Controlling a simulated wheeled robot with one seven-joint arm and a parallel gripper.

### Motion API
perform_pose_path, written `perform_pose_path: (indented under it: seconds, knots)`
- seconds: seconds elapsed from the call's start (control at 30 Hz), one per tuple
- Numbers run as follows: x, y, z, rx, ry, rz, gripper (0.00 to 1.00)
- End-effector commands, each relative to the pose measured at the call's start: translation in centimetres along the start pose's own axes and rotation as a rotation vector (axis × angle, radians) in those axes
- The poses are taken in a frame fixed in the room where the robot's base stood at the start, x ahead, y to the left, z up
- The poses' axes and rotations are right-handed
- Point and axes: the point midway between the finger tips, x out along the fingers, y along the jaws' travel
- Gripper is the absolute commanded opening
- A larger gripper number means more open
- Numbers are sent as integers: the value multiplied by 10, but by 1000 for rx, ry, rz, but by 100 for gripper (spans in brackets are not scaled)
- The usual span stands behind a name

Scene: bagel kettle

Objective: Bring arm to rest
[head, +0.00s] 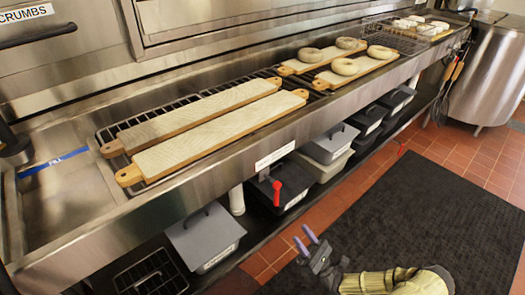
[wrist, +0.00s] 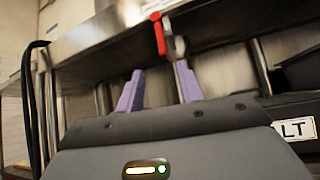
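My gripper (head: 306,240) is at the bottom of the head view, above the floor in front of the steel counter. Its two purple fingers stand apart with nothing between them. In the wrist view my gripper (wrist: 158,88) also shows open, with the fingers pointing at the counter's underside and a red valve handle (wrist: 159,35) beyond the fingertips. My forearm, in an olive sleeve, lies low over the black mat.
The steel counter (head: 225,150) runs diagonally, with two long boards (head: 215,130) on a rack and bagels (head: 345,66) on shorter boards. The red valve (head: 277,190) sticks out below its edge. Lidded bins (head: 205,238) fill the lower shelf. The black mat (head: 420,215) is clear.

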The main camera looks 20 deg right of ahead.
Motion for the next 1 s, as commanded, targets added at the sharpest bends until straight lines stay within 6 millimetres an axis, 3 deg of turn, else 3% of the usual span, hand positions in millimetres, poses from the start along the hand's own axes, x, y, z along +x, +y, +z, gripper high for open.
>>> perform_pose_path:
  seconds: [0.27, 0.6, 1.0]
  knots:
    - [10, 12, -2, 25, 62, 102, 37]
    - [34, 75, -10, 108, 362, 614, 37]
    - [32, 124, 6, 63, 684, 1235, 37]
